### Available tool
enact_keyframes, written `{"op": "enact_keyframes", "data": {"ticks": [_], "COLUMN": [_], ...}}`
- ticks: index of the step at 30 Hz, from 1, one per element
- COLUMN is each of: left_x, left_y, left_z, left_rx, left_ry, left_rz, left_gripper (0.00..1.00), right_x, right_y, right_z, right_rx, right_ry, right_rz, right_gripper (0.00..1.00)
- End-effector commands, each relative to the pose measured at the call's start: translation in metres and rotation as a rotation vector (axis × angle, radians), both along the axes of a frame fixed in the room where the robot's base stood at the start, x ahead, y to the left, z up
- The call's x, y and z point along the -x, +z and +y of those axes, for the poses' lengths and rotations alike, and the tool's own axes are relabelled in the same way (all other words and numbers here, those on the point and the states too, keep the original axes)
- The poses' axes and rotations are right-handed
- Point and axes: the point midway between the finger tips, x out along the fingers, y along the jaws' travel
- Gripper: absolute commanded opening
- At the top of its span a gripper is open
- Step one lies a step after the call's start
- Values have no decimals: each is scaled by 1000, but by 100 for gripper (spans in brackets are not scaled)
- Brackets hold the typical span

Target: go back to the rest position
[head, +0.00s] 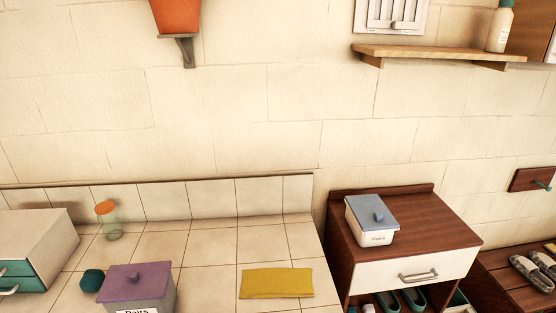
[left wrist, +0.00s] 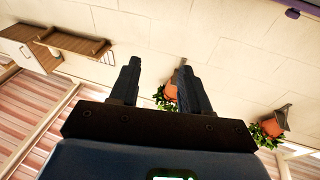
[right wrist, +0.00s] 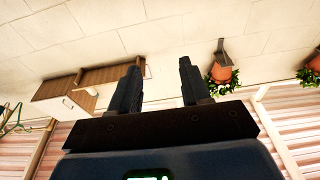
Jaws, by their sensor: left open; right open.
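My left gripper (left wrist: 157,86) shows in the left wrist view with its two dark fingers apart and nothing between them. My right gripper (right wrist: 159,85) shows in the right wrist view, also with its fingers apart and empty. Both are held in free air, with the wall and plant pots behind them. Neither gripper shows in the head view.
On the tiled counter (head: 210,245) are a purple-lidded box (head: 136,284), a jar (head: 109,221), a yellow cloth (head: 276,283) and a white drawer unit (head: 35,240). A blue-lidded box (head: 371,219) stands on the brown cabinet (head: 420,228). A wooden shelf (head: 440,54) juts from the wall.

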Motion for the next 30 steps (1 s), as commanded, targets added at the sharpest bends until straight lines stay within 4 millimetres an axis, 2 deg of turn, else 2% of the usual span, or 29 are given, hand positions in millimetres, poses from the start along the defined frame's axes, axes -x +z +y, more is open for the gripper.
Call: {"op": "enact_keyframes", "data": {"ticks": [1,6,12,16,30], "left_x": [21,69,103,111,111], "left_y": [-6,-23,-45,-51,-51], "left_z": [9,27,38,40,41], "left_rx": [24,45,39,39,39], "left_ry": [17,68,110,123,128], "left_rz": [18,98,196,220,220], "left_gripper": [47,47,47,47,47], "right_x": [21,69,103,111,111], "right_y": [-6,-23,-45,-51,-52], "right_z": [-9,-27,-38,-40,-41], "right_rx": [17,18,21,21,20], "right_ry": [-24,-77,-115,-128,-133], "right_rz": [13,92,191,217,217], "right_gripper": [47,47,47,47,47]}}
